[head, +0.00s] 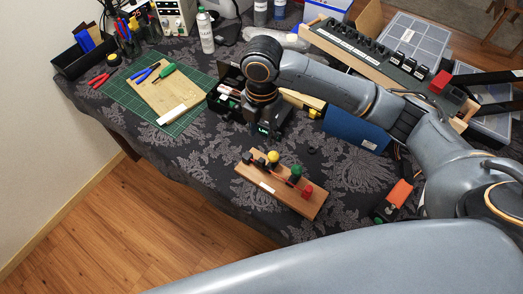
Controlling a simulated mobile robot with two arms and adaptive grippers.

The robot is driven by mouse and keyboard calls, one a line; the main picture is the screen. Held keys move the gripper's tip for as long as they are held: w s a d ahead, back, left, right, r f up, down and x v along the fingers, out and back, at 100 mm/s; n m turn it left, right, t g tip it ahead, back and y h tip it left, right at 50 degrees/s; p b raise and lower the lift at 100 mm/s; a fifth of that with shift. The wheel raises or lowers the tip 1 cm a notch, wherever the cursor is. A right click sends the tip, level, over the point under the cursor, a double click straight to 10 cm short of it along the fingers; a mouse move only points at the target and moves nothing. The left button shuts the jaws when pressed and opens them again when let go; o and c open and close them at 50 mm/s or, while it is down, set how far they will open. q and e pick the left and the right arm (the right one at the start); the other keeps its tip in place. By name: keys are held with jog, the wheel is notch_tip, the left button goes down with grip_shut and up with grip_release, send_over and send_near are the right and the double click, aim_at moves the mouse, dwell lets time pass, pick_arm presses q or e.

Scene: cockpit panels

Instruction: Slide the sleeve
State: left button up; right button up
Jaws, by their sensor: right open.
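A small wooden panel (256,186) lies on the dark patterned tablecloth in the middle of the head view. On it are a yellow knob (273,156), a green knob (296,171) and a red knob (307,192), with dark fittings toward its left end. I cannot tell which part is the sleeve. My right gripper (265,131) is open, pointing down beyond the panel's far side and apart from it. Its fingers are dark, small and hard to separate from the dark objects behind. My left gripper is not in view.
A green cutting mat (195,124) with a tan board (150,100) and tools lies at the left. A long switch panel (368,52) stands at the back right. A blue box (355,132) and an orange-black device (396,198) are at the right. Cloth left of the wooden panel is clear.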

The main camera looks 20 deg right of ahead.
send_over(262, 160)
notch_tip(262, 160, down, 4)
jog(key=shift+s+f, duration=0.1)
jog(key=shift+s, duration=0.05)
notch_tip(262, 160, down, 9)
jog(key=shift+f+p, duration=0.1)
jog(key=shift+p, duration=0.5)
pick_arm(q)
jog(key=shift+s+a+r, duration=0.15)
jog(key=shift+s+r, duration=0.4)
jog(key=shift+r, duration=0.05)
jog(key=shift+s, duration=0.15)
pick_arm(e)
jog(key=shift+c, duration=0.6)
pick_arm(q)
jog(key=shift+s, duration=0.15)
pick_arm(e)
grip_shut()
